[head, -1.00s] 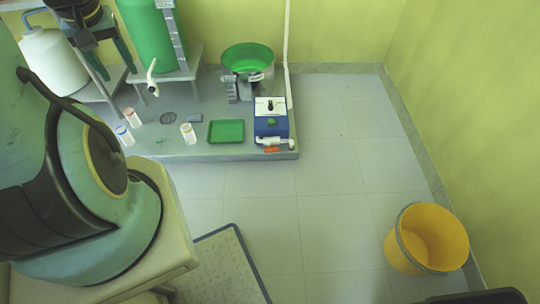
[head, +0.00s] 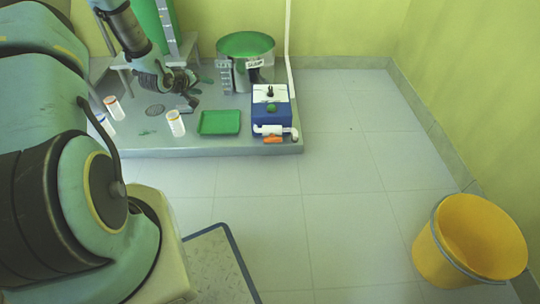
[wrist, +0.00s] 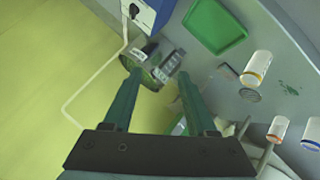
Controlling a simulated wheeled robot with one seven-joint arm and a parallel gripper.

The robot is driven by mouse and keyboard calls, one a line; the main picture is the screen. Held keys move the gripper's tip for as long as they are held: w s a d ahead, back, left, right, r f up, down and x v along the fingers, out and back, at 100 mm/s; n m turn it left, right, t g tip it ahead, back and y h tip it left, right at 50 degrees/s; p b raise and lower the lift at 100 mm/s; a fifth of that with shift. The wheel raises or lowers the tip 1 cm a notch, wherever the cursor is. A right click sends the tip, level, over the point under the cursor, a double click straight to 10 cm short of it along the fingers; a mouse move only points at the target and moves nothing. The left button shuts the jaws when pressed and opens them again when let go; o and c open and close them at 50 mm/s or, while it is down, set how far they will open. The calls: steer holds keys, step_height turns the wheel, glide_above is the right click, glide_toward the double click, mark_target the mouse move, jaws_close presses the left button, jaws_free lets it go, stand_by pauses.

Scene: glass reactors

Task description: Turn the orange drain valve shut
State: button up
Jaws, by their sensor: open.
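The orange drain valve (head: 272,140) is a small orange handle under the white pipe (head: 268,129) at the front of the blue box (head: 271,112). My gripper (head: 188,98) is left of the blue box in the head view, over the grey platform and well apart from the valve. In the wrist view my gripper (wrist: 158,73) has its two green fingers spread with nothing held between them. The blue box (wrist: 152,12) is cut off at the top of the wrist view, and the valve does not show there.
A green tray (head: 219,123) and white jars (head: 176,124) stand on the grey platform (head: 200,148). A steel pot with a green inside (head: 245,45) is behind the blue box. A white pipe (head: 288,50) rises beside it. A yellow bucket (head: 440,255) stands right; the floor between is clear.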

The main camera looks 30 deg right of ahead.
steer(key=s+d+f+n+h+b, duration=0.15)
steer(key=d+f+b, duration=0.25)
steer(key=f, duration=0.4)
steer(key=s+d+f+h+b, duration=0.1)
steer(key=d+f+h+b, duration=0.25)
steer(key=f, duration=0.55)
steer(key=n+h+b, duration=0.3)
steer(key=h+b, duration=0.1)
steer(key=b, duration=0.6)
glide_toward(270, 142)
steer(key=shift+m+g, duration=0.25)
steer(key=shift+g, duration=0.15)
steer(key=b+x, duration=0.1)
steer(key=x, duration=0.4)
steer(key=b+x, duration=0.2)
steer(key=x, duration=0.3)
steer(key=shift+w+r, duration=0.25)
steer(key=shift+a, duration=0.1)
jaws_close()
